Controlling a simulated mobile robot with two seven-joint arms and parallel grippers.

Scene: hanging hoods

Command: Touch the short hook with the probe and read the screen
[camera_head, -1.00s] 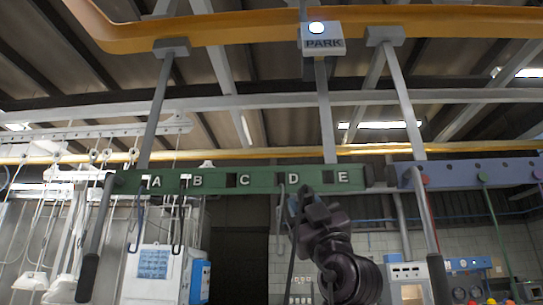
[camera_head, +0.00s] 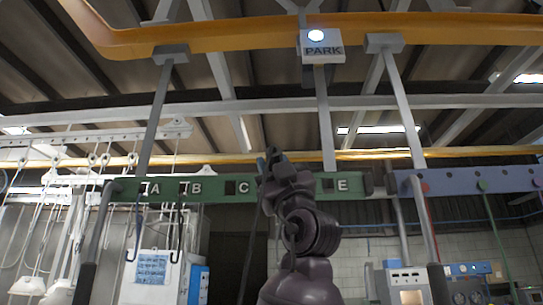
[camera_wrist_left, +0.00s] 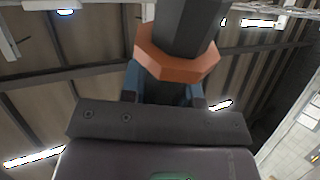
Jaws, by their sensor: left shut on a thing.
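My left gripper (camera_head: 272,163) is raised in front of the green rail (camera_head: 212,187), over the place of the letter D. In the left wrist view it is shut on a dark probe-like handle with an orange collar (camera_wrist_left: 178,58); its tip is out of that view. A thin dark line (camera_head: 249,250) hangs below the gripper. Dark hooks hang under A (camera_head: 134,240) and B (camera_head: 179,238). The hook near D is hidden behind my arm. I cannot tell whether the probe touches anything. My right gripper is not in view.
A lit PARK box (camera_head: 321,46) sits on the yellow overhead beam (camera_head: 230,31). Grey levers with black grips hang at left (camera_head: 86,284) and right (camera_head: 438,284). A purple rail (camera_head: 460,180) continues to the right. White racks stand at the left.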

